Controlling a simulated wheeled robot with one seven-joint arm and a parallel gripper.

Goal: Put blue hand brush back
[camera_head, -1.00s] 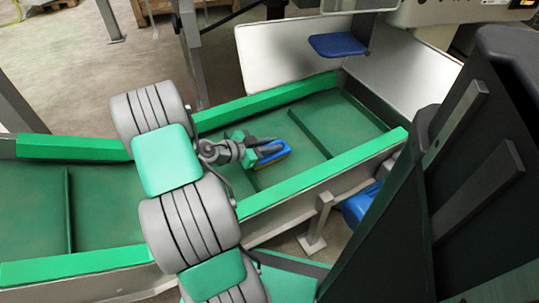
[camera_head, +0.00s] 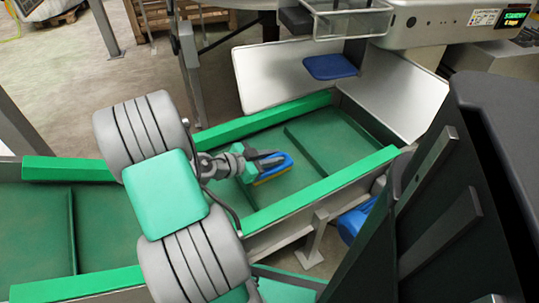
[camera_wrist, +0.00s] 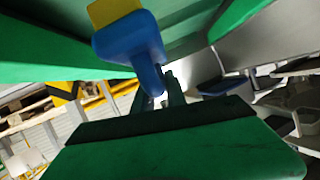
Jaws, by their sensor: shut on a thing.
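The blue hand brush (camera_head: 273,168) has a blue body and a yellow edge of bristles. My gripper (camera_head: 262,160) is shut on it and holds it over the green conveyor belt (camera_head: 310,145), between the belt's raised side rails. In the wrist view the brush (camera_wrist: 130,45) fills the upper middle, its yellow part (camera_wrist: 110,10) pointing to the top edge, and the gripper fingers (camera_wrist: 170,88) meet its handle end. How high the brush is above the belt is hard to tell.
A small blue shelf (camera_head: 331,66) sits in front of metal side plates (camera_head: 290,75) beyond the belt. A wire basket (camera_head: 350,22) and a grey machine with a display (camera_head: 440,22) stand at the back. Green rails (camera_head: 330,180) border the belt.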

